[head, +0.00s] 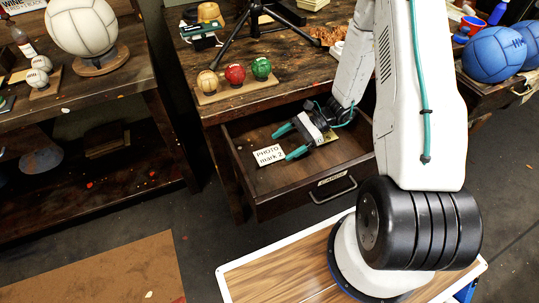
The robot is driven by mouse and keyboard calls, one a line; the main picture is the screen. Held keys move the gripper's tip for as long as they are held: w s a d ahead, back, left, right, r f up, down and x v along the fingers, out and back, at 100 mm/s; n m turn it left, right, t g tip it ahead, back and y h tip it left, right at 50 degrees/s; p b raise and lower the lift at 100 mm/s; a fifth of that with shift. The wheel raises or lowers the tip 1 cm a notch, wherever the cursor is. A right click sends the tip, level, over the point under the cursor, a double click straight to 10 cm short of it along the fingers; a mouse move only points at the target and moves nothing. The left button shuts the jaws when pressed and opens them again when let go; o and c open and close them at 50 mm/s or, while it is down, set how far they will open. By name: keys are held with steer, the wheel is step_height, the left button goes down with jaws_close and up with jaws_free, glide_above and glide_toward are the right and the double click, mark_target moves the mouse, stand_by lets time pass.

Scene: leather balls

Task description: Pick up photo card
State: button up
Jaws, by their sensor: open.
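A small white photo card (269,155) with dark lettering lies inside the open wooden drawer (238,180), toward its left side. My gripper (287,142) reaches into the drawer. Nothing shows between the fingers. A yellowish item (330,137) lies partly hidden behind my gripper in the drawer.
The drawer has a metal handle (333,190) at its front. Above it, the tabletop holds a rack with three small balls (235,75) and a black tripod (262,20). A shelf with a large white ball (82,27) stands left. Blue balls (494,53) sit at right.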

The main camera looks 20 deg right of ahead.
mark_target(266, 156)
steer(key=x, duration=0.5)
steer(key=shift+a, duration=0.25)
steer(key=c, duration=1.1)
steer(key=shift+o, duration=0.2)
steer(key=shift+r, duration=0.15)
